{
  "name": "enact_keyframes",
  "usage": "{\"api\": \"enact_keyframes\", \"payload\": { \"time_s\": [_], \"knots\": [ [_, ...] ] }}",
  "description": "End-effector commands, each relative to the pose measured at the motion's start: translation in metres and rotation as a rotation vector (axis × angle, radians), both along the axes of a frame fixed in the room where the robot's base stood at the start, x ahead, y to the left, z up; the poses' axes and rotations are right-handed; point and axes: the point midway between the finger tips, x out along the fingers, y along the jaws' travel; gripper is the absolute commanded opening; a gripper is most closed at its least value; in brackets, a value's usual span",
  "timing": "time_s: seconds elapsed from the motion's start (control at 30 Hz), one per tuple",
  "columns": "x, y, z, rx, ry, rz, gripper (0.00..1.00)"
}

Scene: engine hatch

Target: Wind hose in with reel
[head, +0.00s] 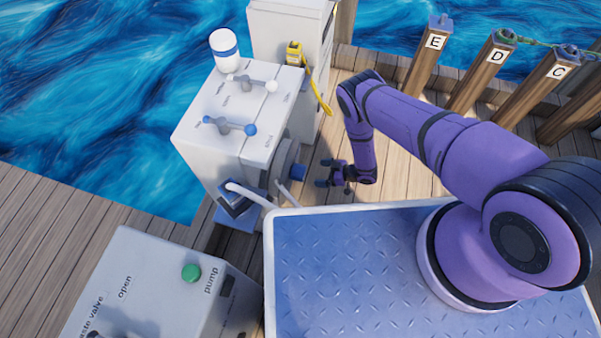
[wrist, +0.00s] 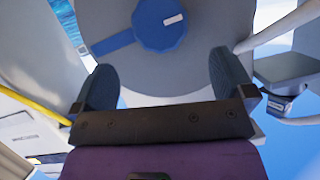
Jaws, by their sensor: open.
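The reel (wrist: 205,25) is a grey disc on the side of a white cabinet. It carries a blue round knob (wrist: 160,24) with a white mark and a blue bar running left from it. In the head view the knob (head: 298,172) sticks out from the reel (head: 284,158). The pale hose (head: 250,194) hangs below the reel and runs behind the blue deck plate's edge; a pale tube, likely the hose (wrist: 285,28), shows at right in the wrist view. My gripper (wrist: 163,66) is open and empty, facing the reel, its fingers either side of and short of the knob.
The white cabinet (head: 205,135) has levers on top and a white bottle (head: 224,50). A yellow device (head: 294,53) with a yellow cable sits behind it. A grey pump box (head: 150,290) stands front left. Wooden posts (head: 425,55) stand at the back right.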

Motion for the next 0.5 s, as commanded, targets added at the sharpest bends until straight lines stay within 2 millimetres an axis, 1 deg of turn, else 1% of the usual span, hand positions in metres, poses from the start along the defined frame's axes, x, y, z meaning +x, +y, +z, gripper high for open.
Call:
{"api": "enact_keyframes", "payload": {
  "time_s": [0.3,0.5],
  "knots": [
    [0.013,0.049,-0.020,0.002,-0.003,0.004,1.00],
    [0.021,0.074,-0.031,0.000,-0.003,0.003,1.00]
  ]
}}
